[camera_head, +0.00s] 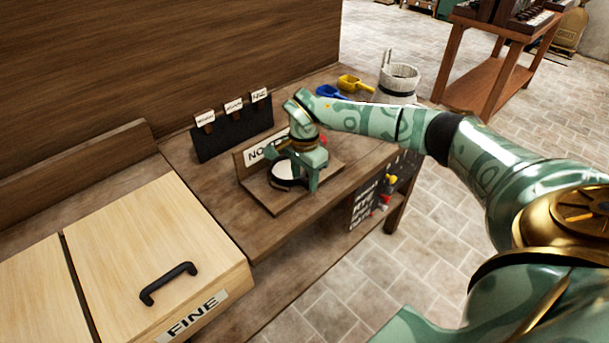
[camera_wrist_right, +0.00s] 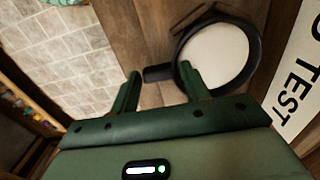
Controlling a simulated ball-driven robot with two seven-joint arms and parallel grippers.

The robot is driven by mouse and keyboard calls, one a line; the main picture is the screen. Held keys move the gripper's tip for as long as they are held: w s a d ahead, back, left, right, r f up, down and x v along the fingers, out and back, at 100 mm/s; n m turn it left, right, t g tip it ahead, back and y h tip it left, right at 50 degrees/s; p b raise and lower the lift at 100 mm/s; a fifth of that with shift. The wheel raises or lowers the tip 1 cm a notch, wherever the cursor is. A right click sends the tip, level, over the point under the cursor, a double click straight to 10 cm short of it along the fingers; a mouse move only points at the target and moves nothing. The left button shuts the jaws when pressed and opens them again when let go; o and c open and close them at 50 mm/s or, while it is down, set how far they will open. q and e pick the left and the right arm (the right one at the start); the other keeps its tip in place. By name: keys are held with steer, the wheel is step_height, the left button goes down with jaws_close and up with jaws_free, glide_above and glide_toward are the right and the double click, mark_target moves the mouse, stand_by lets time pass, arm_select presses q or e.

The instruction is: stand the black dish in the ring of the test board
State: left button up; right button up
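The black dish (camera_head: 300,184) holds something white and is at the test board (camera_head: 285,205); it also shows in the right wrist view (camera_wrist_right: 253,68), with a short black handle (camera_wrist_right: 156,73). A dark outline (camera_wrist_right: 181,27) beside the dish may be part of the ring; I cannot tell whether the dish sits inside it. My right gripper (camera_head: 304,178) is low over the board at the dish. In the wrist view its fingers (camera_wrist_right: 160,86) are apart, with the handle just past and between the fingertips. My left gripper is not in view.
A sign panel (camera_head: 254,155) stands behind the board. A dark rack with labels (camera_head: 233,132) is behind it. A blue scoop (camera_head: 329,91), a yellow scoop (camera_head: 356,84) and a white pail (camera_head: 399,80) stand farther back. A wooden bin marked FINE (camera_head: 150,250) is at left.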

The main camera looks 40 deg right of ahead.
steer(key=shift+o, duration=1.2)
